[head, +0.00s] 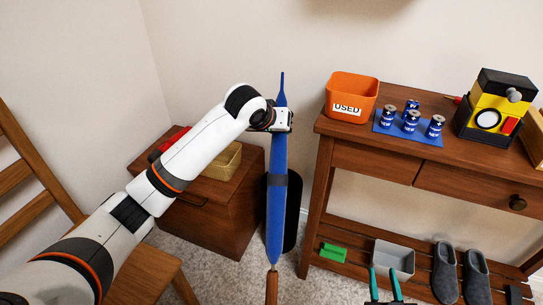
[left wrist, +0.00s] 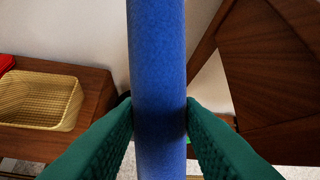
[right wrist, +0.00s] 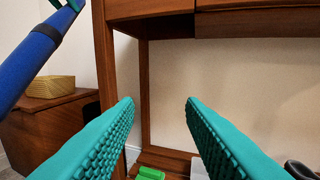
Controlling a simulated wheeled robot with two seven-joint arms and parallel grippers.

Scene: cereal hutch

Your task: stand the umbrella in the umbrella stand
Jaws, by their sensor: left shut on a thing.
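The blue furled umbrella (head: 278,210) hangs nearly upright, its thin tip up and its brown handle (head: 271,287) down. My left gripper (head: 280,122) is shut around its upper part; the blue shaft (left wrist: 158,60) stands between the green fingers in the left wrist view. The black cylindrical umbrella stand (head: 293,215) is on the floor behind the umbrella, which partly hides it. The umbrella is outside the stand. My right gripper (head: 384,286) is open and empty, low near the shoe rack. The umbrella (right wrist: 32,60) also shows at the upper left in the right wrist view.
A wooden table (head: 330,125) stands right of the stand, bearing an orange USED bin (head: 352,96) and several batteries. Its lower shelf holds slippers (head: 445,272) and a grey box (head: 393,259). A wooden chest (head: 225,195) is left, a chair (head: 147,275) nearer.

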